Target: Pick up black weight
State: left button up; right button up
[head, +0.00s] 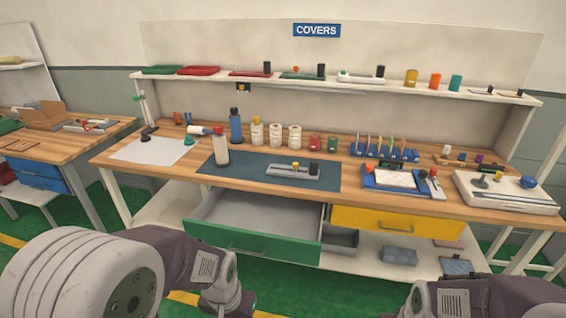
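Several small black blocks or cylinders could be the black weight. One black block (314,169) stands at the right end of a grey fixture (285,171) on the dark blue mat. Others stand on the upper shelf: a left one (267,67), a middle one (321,70) and a right one (380,71). I cannot tell which is the weight. My two arms show only in part at the bottom edge, well in front of the bench. No gripper fingers show, and nothing is seen held.
The wooden bench (120,160) carries bottles, jars, a blue tray (395,181) and a white scale-like base (505,193). An open, empty grey drawer with a green front (250,240) juts out toward me. A yellow drawer (397,222) is closed. A side table (85,140) stands left.

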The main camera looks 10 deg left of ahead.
aim_at(145, 138)
jog(key=u, duration=1.45)
